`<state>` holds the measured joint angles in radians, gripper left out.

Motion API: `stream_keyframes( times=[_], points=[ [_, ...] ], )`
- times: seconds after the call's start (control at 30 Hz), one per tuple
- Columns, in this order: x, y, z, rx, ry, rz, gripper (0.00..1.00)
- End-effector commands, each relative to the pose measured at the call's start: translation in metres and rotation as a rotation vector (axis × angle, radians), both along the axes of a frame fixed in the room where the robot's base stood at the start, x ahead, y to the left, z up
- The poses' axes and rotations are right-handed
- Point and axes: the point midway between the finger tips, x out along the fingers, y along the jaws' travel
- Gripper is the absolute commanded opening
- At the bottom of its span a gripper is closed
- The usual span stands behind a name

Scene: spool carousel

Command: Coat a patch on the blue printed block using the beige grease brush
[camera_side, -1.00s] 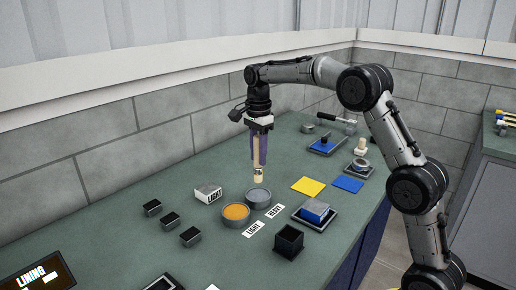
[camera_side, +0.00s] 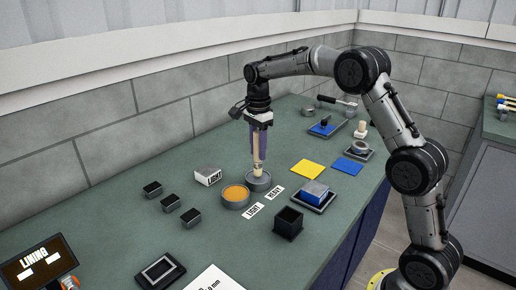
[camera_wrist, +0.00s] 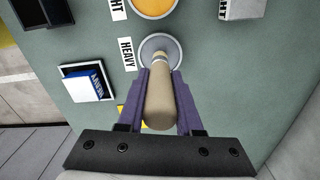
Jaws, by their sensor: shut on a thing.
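My gripper (camera_side: 259,152) is shut on the beige grease brush (camera_side: 257,168), which it holds upright. The brush's lower end is in or just over the grey pot (camera_side: 258,184) by the HEAVY label; I cannot tell how deep. In the wrist view the brush handle (camera_wrist: 160,98) lies between the purple fingers and the grey pot (camera_wrist: 158,42) shows beyond it, partly hidden. The blue printed block (camera_side: 314,190) sits in a dark tray to the right of the pot. It also shows in the wrist view (camera_wrist: 83,88).
A pot of orange grease (camera_side: 236,195) stands left of the grey pot. A white block marked LIGHT (camera_side: 207,175) is behind it. A black open box (camera_side: 288,223) stands in front of the blue block. Yellow (camera_side: 307,169) and blue (camera_side: 348,165) squares lie flat behind it.

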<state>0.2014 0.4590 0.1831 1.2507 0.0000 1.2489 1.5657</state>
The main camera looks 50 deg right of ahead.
Motion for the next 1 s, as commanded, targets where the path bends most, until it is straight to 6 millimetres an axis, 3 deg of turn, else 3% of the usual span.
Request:
stream_keyframes(
  times=[1.0],
  points=[
    [0.0002,0.0000,-0.0070,0.000,-0.001,0.000,0.00]
  ],
)
